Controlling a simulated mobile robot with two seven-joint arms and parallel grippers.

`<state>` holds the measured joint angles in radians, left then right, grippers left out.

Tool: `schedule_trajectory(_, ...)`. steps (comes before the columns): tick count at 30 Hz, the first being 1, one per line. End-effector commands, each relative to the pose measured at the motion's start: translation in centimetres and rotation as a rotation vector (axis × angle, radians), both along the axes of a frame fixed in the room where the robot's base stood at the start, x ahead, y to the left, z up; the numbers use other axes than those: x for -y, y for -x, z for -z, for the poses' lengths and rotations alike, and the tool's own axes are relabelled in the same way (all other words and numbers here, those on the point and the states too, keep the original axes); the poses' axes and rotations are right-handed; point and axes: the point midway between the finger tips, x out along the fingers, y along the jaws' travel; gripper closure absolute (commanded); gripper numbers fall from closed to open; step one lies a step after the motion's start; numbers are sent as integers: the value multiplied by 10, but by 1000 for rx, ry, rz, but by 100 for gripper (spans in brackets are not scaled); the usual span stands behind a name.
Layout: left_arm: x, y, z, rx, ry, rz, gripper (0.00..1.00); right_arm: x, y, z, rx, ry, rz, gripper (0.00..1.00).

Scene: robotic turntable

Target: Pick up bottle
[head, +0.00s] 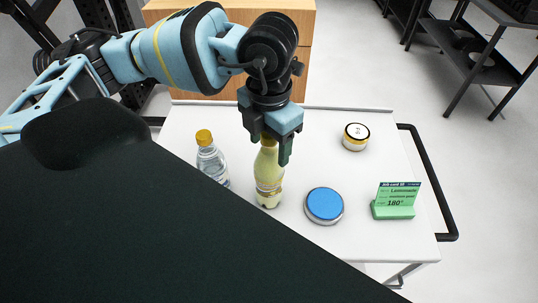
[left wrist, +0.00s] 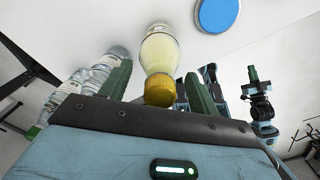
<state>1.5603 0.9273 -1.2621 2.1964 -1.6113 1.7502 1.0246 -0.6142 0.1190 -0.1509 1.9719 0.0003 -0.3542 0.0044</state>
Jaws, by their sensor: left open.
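A bottle of pale yellow drink with a yellow cap (head: 269,180) stands upright on the white table, near its middle. A clear bottle with a yellow cap (head: 210,160) stands to its left. My left gripper (head: 272,148) is at the yellow bottle's top, pointing down. In the left wrist view the gripper (left wrist: 160,90) is open, and the yellow bottle's cap and neck (left wrist: 160,65) lie between its two fingers with gaps beside them. The clear bottle (left wrist: 90,80) is outside the left finger. My right gripper is not clearly in view.
The white table (head: 350,245) also bears a blue-topped round turntable (head: 324,204), a small white, black and yellow round device (head: 355,136) and a green card stand (head: 396,202). A wooden cabinet (head: 304,40) stands behind. A dark surface covers the head view's lower left.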

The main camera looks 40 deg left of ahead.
Motion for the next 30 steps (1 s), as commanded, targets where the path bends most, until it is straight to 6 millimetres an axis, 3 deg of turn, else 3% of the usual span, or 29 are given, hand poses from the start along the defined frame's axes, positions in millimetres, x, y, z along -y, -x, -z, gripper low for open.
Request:
schedule_trajectory(4,0,0,0,0,0,0,40,-1,-1,0,1,-3,3,100)
schedule_trajectory(18,0,0,-1,1,0,0,100,-1,-1,-1,1,-4,4,100)
schedule_trajectory(30,0,0,-2,3,1,0,100,1,0,0,1,4,-6,100)
